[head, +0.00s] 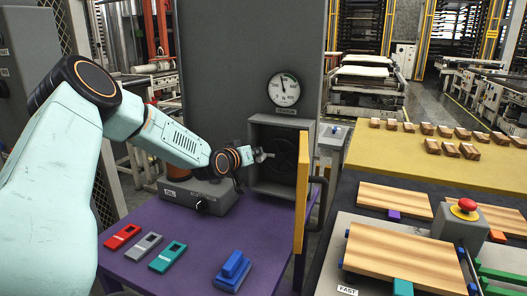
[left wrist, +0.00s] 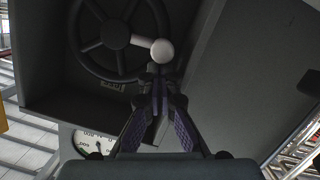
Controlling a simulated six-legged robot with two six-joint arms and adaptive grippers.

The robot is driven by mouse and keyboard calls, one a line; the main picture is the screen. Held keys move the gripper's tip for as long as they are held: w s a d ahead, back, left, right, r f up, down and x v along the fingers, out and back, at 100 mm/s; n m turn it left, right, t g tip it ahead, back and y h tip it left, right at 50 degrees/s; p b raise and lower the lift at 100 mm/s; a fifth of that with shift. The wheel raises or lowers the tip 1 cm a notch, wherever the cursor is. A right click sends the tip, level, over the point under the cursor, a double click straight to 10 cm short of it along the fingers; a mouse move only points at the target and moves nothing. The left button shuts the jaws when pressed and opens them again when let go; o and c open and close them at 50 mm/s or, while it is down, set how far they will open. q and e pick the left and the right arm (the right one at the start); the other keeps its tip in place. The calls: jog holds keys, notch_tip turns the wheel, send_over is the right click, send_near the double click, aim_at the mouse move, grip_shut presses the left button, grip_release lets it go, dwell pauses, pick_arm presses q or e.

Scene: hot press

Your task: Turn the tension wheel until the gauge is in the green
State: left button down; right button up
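The pressure gauge (head: 284,89) is a round white dial on the tall grey cabinet. Its needle points nearly straight up; the coloured band is too small to read. It shows upside down in the left wrist view (left wrist: 92,144). The dark spoked tension wheel (head: 281,158) sits inside an open grey box below the gauge. In the left wrist view, the wheel (left wrist: 83,43) carries a pale ball knob (left wrist: 163,50). My left gripper (head: 262,156) is at the wheel, its fingertips (left wrist: 157,74) close together beside the knob. I cannot tell whether they touch it. My right gripper is out of view.
The box's yellow-edged door (head: 301,190) stands open to the right. The purple table (head: 150,220) holds red, grey and green plates, a blue block (head: 232,270) and a grey control box (head: 200,196). Wooden boards and a red button (head: 467,205) are at right.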

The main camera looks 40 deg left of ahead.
pick_arm(q)
jog(key=shift+f+n+b, duration=0.1)
jog(key=shift+n+b, duration=0.2)
dwell(0.5)
jog(key=w+d+r+m+y+p, duration=0.15)
jog(key=d+r+m+p, duration=0.25)
jog(key=r+m+p, duration=0.4)
jog(key=s+d+r+n+p, duration=0.2)
jog(key=s+d+n+p, duration=0.2)
jog(key=s, duration=0.4)
jog(key=shift+s+d+n, duration=0.15)
jog(key=shift+s+n, duration=0.2)
jog(key=shift+n, duration=0.05)
dwell(0.5)
